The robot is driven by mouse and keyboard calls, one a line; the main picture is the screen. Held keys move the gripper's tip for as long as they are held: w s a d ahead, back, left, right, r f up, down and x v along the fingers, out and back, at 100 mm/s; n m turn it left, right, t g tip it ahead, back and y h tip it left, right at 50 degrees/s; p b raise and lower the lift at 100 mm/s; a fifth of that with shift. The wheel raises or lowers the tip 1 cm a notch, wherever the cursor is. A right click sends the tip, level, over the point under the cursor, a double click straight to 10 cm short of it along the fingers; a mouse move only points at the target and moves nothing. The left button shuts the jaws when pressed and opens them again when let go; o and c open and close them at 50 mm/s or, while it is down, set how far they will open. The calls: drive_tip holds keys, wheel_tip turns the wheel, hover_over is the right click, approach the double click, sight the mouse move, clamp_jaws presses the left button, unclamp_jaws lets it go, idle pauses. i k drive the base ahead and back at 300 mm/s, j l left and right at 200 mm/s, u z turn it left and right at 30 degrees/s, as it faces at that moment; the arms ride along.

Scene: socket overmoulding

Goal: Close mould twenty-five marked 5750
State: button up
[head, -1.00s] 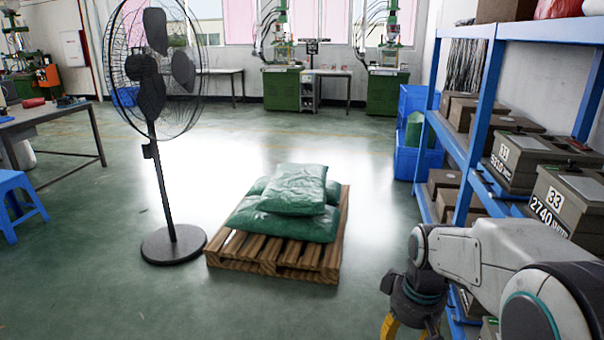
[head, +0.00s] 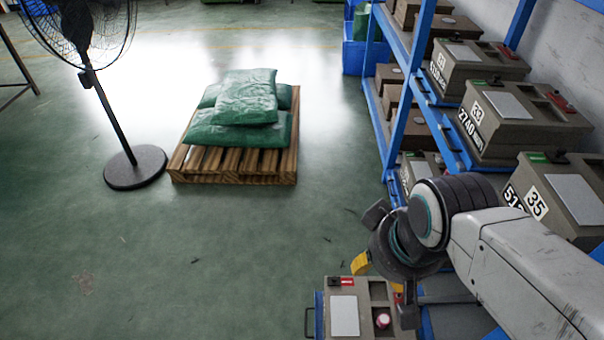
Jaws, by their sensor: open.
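No mould with a readable 25 or 5750 shows. A grey-brown mould (head: 345,312) with a pale top plate, a red tag and a round pinkish-white knob sits at the bottom, partly cut off by the frame; its number is not visible. My gripper (head: 380,280) is above and beside its far right corner, fingers pointing down. The yellow fingers are partly hidden by my wrist and appear open and empty. I cannot tell whether they touch the mould.
Blue shelving (head: 397,120) on the right holds several moulds, including one marked 2740 (head: 520,118) and one marked 35 (head: 565,195). A pallet (head: 235,172) with green sacks (head: 240,110) and a standing fan (head: 135,168) stand ahead.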

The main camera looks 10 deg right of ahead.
sight(350, 311)
drive_tip(key=j+z, duration=0.3)
drive_tip(key=k+j+z, duration=0.25)
drive_tip(key=j, duration=0.2)
drive_tip(key=j+z, duration=0.3)
